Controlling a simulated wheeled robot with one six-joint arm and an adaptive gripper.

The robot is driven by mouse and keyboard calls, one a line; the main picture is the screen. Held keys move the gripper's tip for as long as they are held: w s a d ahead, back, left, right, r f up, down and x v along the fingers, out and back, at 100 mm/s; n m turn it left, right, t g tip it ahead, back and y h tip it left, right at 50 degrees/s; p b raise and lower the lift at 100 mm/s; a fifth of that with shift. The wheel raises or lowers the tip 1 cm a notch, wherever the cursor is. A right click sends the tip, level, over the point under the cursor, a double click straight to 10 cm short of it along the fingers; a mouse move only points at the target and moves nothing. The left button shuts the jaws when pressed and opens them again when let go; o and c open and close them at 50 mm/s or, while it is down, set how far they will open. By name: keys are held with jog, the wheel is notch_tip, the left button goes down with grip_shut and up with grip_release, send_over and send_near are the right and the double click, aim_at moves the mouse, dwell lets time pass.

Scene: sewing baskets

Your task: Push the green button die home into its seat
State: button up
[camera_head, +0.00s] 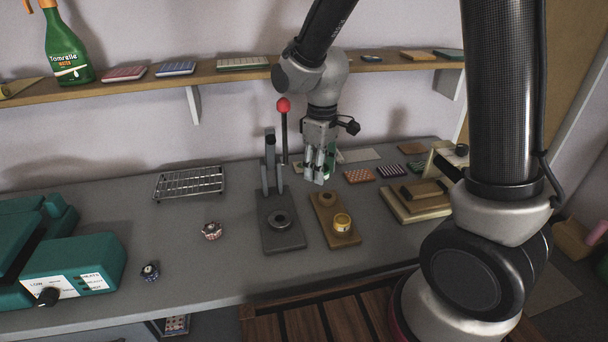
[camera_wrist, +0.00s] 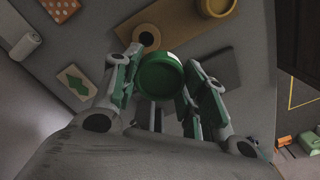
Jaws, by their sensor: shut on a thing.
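My gripper (camera_head: 318,176) is shut on the green button die (camera_wrist: 160,78), a round green cup-like piece held between the fingertips in the wrist view. In the head view only a little green shows beside the fingers. The gripper is above the bench, behind a wooden board (camera_head: 334,236). The board holds an open wooden ring (camera_head: 326,199) and a yellow die (camera_head: 342,221). To its left stands a press with a grey base (camera_head: 283,241), a round seat (camera_head: 279,220) and a red-knobbed lever (camera_head: 284,105). The die is apart from both board and press.
A wire rack (camera_head: 188,182), two small patterned items (camera_head: 212,231) and a teal machine (camera_head: 70,262) are to the left. Fabric swatches (camera_head: 359,175) and stacked wooden blocks (camera_head: 413,206) are to the right. A shelf (camera_head: 220,74) runs along the wall behind my arm.

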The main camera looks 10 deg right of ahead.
jog(key=shift+w+d+f, duration=0.2)
jog(key=shift+d+f, duration=0.25)
jog(key=shift+f, duration=0.55)
jog(key=shift+w+d+f, duration=0.15)
jog(key=shift+d+f, duration=0.35)
jog(key=shift+f, duration=0.55)
jog(key=shift+w+d+f, duration=0.2)
jog(key=shift+d+f, duration=0.25)
jog(key=shift+f, duration=0.55)
jog(key=shift+f, duration=1)
jog(key=o, duration=1.4)
jog(key=shift+o, duration=0.2)
jog(key=shift+r, duration=0.1)
notch_tip(320, 180, up, 12)
